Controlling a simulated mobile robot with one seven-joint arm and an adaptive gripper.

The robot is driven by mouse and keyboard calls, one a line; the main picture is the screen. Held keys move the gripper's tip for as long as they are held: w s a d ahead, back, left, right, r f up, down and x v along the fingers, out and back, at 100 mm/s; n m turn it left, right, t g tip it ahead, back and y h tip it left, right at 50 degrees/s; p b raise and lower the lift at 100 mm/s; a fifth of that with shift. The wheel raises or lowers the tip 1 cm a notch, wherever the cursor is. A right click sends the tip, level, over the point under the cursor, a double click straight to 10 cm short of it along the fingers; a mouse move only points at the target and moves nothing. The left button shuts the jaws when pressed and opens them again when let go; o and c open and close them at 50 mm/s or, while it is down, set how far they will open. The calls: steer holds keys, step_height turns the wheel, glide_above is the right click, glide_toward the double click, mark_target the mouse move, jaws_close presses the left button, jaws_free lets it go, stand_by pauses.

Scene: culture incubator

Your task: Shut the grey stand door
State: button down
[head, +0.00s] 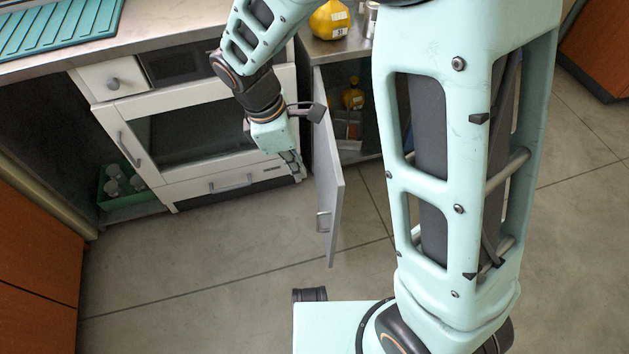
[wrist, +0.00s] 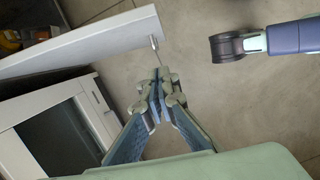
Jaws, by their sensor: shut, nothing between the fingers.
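The grey stand door (head: 328,170) stands open, swung out toward me from the grey stand (head: 308,75), whose inside shows to the right of it. Its handle (head: 322,221) is on the lower left-facing side. My gripper (head: 294,167) is to the left of the door, on the side with the handle. In the wrist view the door (wrist: 80,42) runs across the upper left with its handle (wrist: 154,42) near its end. My gripper (wrist: 159,74) is shut and empty, its tips just below the handle; I cannot tell whether they touch it.
A white incubator cabinet (head: 150,110) with a dark window stands left of the stand. Yellow bottles stand on top (head: 330,20) and inside (head: 353,94) the stand. A green crate (head: 120,188) sits at the far left. The floor (head: 230,260) before the door is clear.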

steer(key=d+f+b, duration=0.4)
steer(key=d+f, duration=0.2)
steer(key=f, duration=0.3)
steer(key=shift+w+d+f, duration=0.25)
steer(key=shift+w+f, duration=0.05)
steer(key=shift+w, duration=0.05)
